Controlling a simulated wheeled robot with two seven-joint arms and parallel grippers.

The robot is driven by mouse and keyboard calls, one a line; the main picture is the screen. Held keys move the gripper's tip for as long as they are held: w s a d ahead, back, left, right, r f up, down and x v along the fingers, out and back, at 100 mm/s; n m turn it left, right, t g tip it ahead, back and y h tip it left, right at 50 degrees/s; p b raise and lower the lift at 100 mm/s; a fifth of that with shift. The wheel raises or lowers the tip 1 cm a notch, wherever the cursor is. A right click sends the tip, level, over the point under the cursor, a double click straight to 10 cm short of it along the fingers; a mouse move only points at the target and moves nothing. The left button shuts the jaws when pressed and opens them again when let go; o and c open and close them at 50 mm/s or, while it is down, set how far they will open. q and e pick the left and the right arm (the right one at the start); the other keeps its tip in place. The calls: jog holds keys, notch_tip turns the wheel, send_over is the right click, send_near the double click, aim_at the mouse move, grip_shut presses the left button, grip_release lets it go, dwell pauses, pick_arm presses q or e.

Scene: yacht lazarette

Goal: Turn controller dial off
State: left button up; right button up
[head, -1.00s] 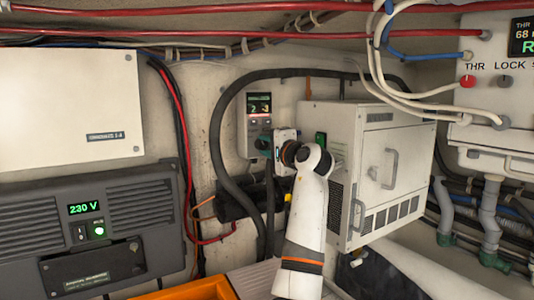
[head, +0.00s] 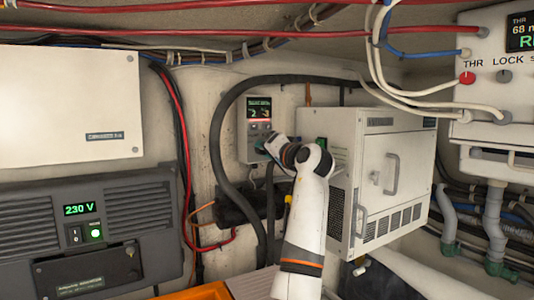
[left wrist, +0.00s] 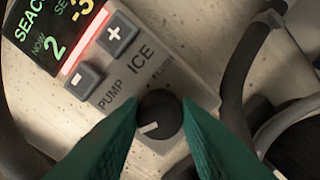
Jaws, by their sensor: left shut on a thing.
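The controller (head: 257,150) is a small grey panel on the back wall with a lit display and buttons. In the left wrist view the controller (left wrist: 190,72) carries plus and minus buttons and the labels PUMP, ICE and FLUSH around its dial. The black dial (left wrist: 160,112) has a white pointer mark aimed toward the lower left, away from the printed labels. My left gripper (left wrist: 158,122) is shut on the dial, with a green finger on each side partly hiding it. In the head view my left gripper (head: 266,145) reaches the controller's lower part. My right gripper is out of view.
A white vented box (head: 367,180) with handles stands just right of my left arm. A thick black hose (head: 215,130) loops around the controller. A dark 230 V unit (head: 90,230) is at the left, and a panel with THR and LOCK knobs (head: 505,76) is at the right.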

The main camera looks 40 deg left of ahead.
pick_arm(q)
jog(key=shift+f, duration=0.35)
jog(key=o, duration=0.8)
jog(key=shift+o, duration=0.9)
jog(key=shift+r, duration=0.2)
jog(key=shift+d, duration=0.1)
jog(key=b+v, duration=0.5)
jog(key=v, duration=0.7)
jog(key=shift+b, duration=0.4)
